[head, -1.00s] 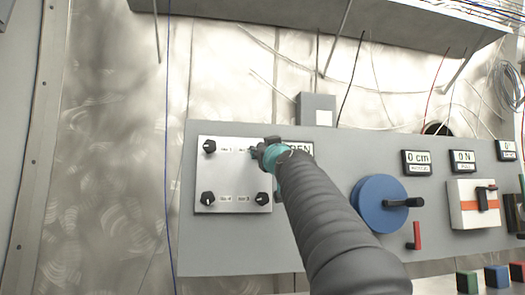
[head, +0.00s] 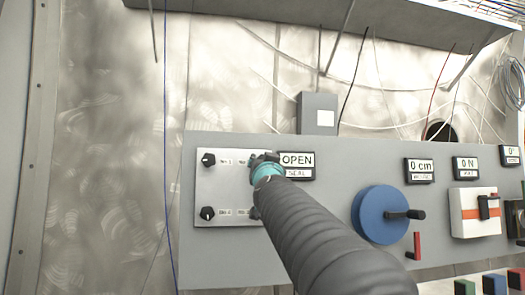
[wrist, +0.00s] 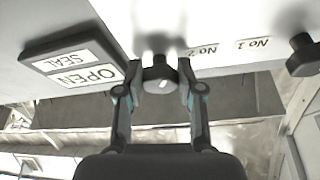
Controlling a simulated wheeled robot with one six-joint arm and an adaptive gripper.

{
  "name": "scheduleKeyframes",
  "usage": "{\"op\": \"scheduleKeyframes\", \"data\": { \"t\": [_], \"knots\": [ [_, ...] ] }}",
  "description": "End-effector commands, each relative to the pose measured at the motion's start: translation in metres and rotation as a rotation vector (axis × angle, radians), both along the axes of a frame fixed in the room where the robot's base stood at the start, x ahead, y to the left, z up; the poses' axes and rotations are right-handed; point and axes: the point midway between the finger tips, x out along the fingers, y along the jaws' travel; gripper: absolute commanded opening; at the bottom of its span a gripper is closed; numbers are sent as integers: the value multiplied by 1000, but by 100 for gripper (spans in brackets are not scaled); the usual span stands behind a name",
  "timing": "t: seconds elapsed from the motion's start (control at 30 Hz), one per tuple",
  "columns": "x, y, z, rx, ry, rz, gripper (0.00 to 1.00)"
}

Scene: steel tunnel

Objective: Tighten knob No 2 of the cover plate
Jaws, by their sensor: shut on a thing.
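The white cover plate (head: 228,188) is fixed on a grey panel, with black knobs near its corners. Knob No 2 (wrist: 160,80) shows in the wrist view between my two fingertips, beside its printed "No 2" label. My gripper (wrist: 158,72) is shut on this knob, one finger on each side. In the head view my gripper (head: 264,160) is at the plate's upper right corner and mostly hides the knob. Knob No 1 (head: 208,160) is at the upper left and knob No 4 (head: 207,213) at the lower left. Knob No 3 (head: 254,213) is partly behind my arm.
An "OPEN / SEAL" sign (head: 297,160) stands out close to the right of my gripper. Further right are a blue wheel (head: 378,214) with a black handle, a red lever (head: 416,246) and a white box (head: 472,222) with an orange band. Thin wires hang above the panel.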

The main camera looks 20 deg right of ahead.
Motion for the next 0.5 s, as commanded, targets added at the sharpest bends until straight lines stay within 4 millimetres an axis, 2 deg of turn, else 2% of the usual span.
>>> {"op": "scheduleKeyframes", "data": {
  "t": [0.03, 0.5],
  "knots": [
    [-1, 1, 5, 26, -13, 1, 2],
    [-1, 2, 3, 294, -64, -1, 2]
  ]
}}
